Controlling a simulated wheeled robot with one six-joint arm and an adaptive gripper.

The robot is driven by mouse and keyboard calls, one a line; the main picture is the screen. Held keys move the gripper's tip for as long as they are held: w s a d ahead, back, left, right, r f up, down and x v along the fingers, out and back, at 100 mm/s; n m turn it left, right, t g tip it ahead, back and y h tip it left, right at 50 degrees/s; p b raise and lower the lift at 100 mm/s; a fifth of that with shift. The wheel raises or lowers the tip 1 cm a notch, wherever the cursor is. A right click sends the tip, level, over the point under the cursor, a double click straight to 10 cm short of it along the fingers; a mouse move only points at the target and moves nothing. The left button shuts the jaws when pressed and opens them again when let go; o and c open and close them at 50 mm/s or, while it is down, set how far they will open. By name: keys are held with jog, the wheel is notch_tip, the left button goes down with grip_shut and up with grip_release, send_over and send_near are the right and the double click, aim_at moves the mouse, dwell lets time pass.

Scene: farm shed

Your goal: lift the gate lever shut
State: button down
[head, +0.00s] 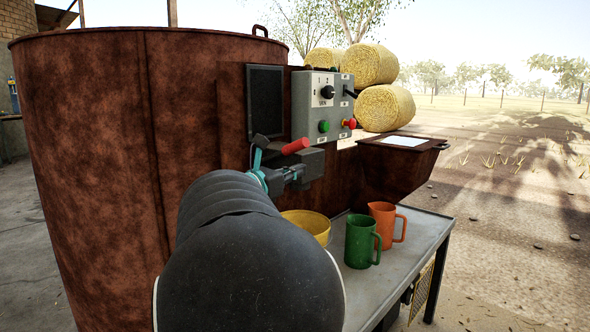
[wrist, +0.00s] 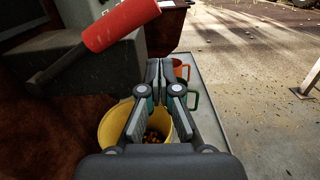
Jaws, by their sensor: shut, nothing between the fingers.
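The gate lever has a red grip (head: 295,145) on a dark rod, slanting up to the right by a grey block (head: 312,163) on the rusty tank. In the wrist view the red grip (wrist: 120,24) is at the upper left, its rod running down to the left. My gripper (head: 296,173) is by the block, just below the grip in the head view. In the wrist view my gripper (wrist: 158,68) is shut and empty, its fingertips right of and below the grip, apart from it in the picture. My arm hides part of the tank and table.
A yellow bucket (head: 308,224) with brown pellets stands below my gripper. A green mug (head: 360,242) and an orange jug (head: 383,222) stand beside it on the grey table (head: 420,240). A control box (head: 322,105) with a knob and buttons sits above the lever.

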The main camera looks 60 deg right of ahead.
jog(key=w+a+f, duration=0.1)
jog(key=a, duration=0.9)
jog(key=shift+w, duration=0.3)
jog(key=shift+a+f, duration=0.1)
jog(key=shift+f, duration=0.05)
jog(key=s+a+f+m+t+y, duration=0.1)
jog(key=a+f+m+t+y, duration=0.1)
jog(key=a+f+m+y, duration=0.6)
jog(key=s+a+f+m+t+y, duration=0.15)
jog(key=a+f+m, duration=0.25)
jog(key=f, duration=0.8)
jog(key=s+a+f+m+t+y, duration=0.1)
jog(key=a+y, duration=0.3)
jog(key=a, duration=0.8)
jog(key=s+a+f+m+t+y, duration=0.2)
jog(key=s+a+t+y, duration=0.1)
jog(key=a, duration=1)
jog(key=shift+s+m+t+y+p, duration=0.2)
jog(key=shift+m+t+y+p, duration=0.1)
jog(key=shift+t+y, duration=0.5)
